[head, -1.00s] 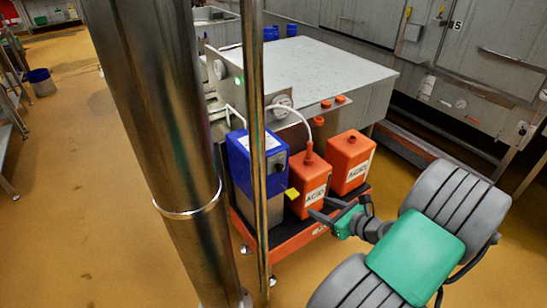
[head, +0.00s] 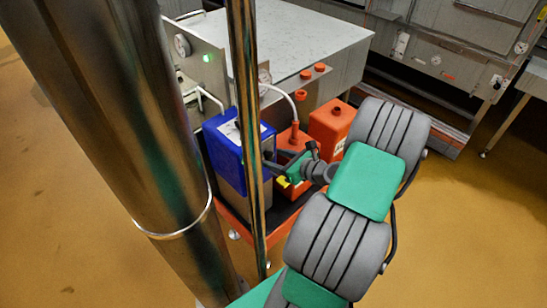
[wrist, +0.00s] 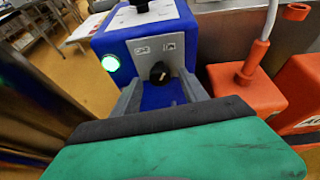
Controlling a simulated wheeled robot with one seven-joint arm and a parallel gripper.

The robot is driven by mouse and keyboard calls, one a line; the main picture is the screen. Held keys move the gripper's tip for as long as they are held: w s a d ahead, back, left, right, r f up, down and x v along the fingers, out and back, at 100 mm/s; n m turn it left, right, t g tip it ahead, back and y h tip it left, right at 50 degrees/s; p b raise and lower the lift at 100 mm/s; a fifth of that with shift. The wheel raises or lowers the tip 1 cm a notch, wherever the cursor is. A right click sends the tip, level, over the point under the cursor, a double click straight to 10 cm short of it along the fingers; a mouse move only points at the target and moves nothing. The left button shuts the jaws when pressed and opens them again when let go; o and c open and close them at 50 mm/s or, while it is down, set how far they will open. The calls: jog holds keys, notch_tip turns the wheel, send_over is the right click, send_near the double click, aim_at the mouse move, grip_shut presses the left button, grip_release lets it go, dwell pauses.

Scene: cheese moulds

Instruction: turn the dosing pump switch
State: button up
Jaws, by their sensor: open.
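The dosing pump is a blue box (head: 222,150) on a grey base, left of my gripper in the head view. In the wrist view the pump (wrist: 185,32) shows a pale panel with two small symbols. Its switch, a dark round knob (wrist: 159,73) with a small light mark, sits below them. My gripper (wrist: 161,78) is open, its two grey fingers on either side of the knob. I cannot tell whether they touch it. In the head view the gripper (head: 275,165) is at the pump's right side, its tips partly hidden by a steel post.
Orange canisters (head: 331,128) stand right of the pump, one with a pale hose (wrist: 268,20) rising from its cap. They share a low orange-edged cart (head: 234,214). A steel table (head: 290,45) stands behind. A green light (wrist: 110,63) glows left of the knob.

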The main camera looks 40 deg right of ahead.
jog(key=shift+w+a+f, duration=0.1)
jog(key=shift+w+f, duration=0.15)
jog(key=shift+w, duration=0.35)
jog(key=shift+c, duration=0.4)
grip_shut()
